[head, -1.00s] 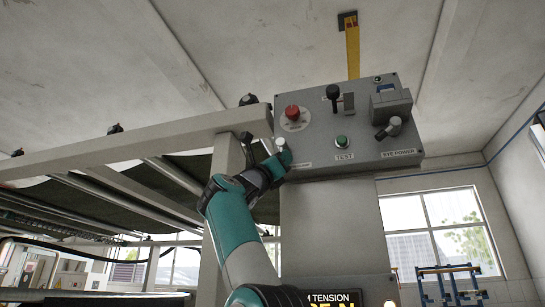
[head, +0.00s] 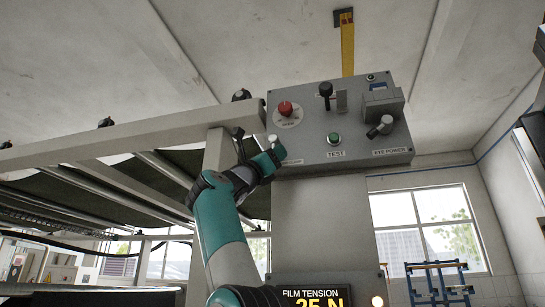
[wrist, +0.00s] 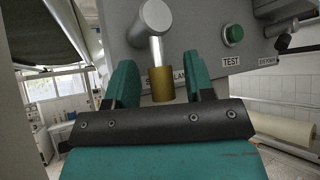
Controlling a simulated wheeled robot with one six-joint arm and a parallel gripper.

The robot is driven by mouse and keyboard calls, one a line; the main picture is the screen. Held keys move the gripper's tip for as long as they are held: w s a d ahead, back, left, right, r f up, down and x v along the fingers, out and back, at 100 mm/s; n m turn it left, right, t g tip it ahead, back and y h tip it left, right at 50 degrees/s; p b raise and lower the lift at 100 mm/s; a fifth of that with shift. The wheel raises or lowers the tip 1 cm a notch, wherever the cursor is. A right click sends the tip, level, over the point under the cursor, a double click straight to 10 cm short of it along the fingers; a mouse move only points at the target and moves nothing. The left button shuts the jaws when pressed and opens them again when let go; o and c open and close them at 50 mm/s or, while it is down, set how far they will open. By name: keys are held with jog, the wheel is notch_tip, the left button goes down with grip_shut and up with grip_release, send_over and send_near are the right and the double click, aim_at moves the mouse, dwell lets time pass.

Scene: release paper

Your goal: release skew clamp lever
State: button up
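The skew clamp lever (wrist: 157,45) is a silver round hub with a short arm ending in a brass-coloured tip (wrist: 162,85). It sits at the lower left of the grey control panel (head: 355,120), above a label partly hidden by my gripper. My gripper (wrist: 161,82) is open, with one teal finger on each side of the brass tip and a visible gap on both sides. In the head view my gripper (head: 272,156) is at the panel's lower left corner and hides most of the lever.
The panel also carries a red button (head: 285,108), a black-knobbed lever (head: 326,90), a green TEST button (head: 334,138) and an EYE POWER knob (head: 381,127). A grey frame beam (head: 130,140) runs left of the panel. A tension display (head: 312,294) is below.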

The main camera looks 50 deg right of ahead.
jog(key=b+v, duration=1)
jog(key=v, duration=0.7)
jog(key=shift+a+f+b, duration=0.15)
jog(key=shift+a+b, duration=0.05)
jog(key=shift+b, duration=0.15)
